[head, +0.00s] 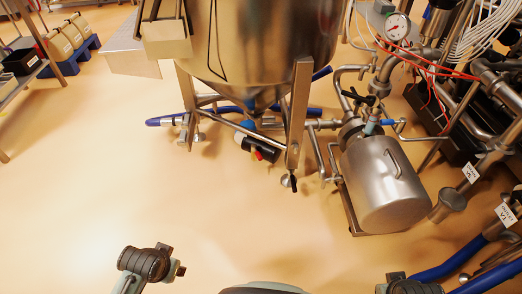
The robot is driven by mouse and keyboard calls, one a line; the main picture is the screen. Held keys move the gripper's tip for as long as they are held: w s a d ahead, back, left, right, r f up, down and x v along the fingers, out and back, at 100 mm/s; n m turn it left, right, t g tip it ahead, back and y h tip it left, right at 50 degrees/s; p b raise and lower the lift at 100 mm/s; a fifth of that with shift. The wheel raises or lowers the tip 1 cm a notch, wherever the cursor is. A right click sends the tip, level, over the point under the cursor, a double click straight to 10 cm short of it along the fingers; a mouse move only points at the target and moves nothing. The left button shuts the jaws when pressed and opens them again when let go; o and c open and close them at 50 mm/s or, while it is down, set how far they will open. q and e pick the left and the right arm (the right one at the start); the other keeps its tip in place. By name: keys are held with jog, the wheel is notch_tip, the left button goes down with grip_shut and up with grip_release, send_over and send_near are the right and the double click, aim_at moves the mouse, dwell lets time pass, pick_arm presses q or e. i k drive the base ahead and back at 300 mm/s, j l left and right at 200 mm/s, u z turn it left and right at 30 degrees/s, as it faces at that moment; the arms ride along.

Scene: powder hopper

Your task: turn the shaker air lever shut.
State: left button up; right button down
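No lever carries a readable label as the shaker air lever. A small black lever (293,184) hangs at the foot of a hopper leg. A black and red fitting (259,149) sits under the steel hopper (255,35). A black-handled valve (357,97) is on the pipework right of the hopper. The end of my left arm, seemingly its gripper (174,259), is low in the picture, well apart from all these. The end of my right arm, seemingly its gripper (388,287), is cut off at the bottom edge. Neither shows its fingers clearly.
A steel motor or pump housing (386,184) stands on the floor right of the hopper. Pipes, a gauge (397,26) and blue hoses (440,270) crowd the right side. A shelf (22,75) is at the far left. The floor (90,190) at left and centre is clear.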

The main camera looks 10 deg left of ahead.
aim_at(253, 146)
jog(key=i+j+z, duration=0.3)
jog(key=j, duration=0.35)
jog(key=i+j+z, duration=0.1)
jog(key=i+j, duration=0.15)
jog(key=j, duration=0.15)
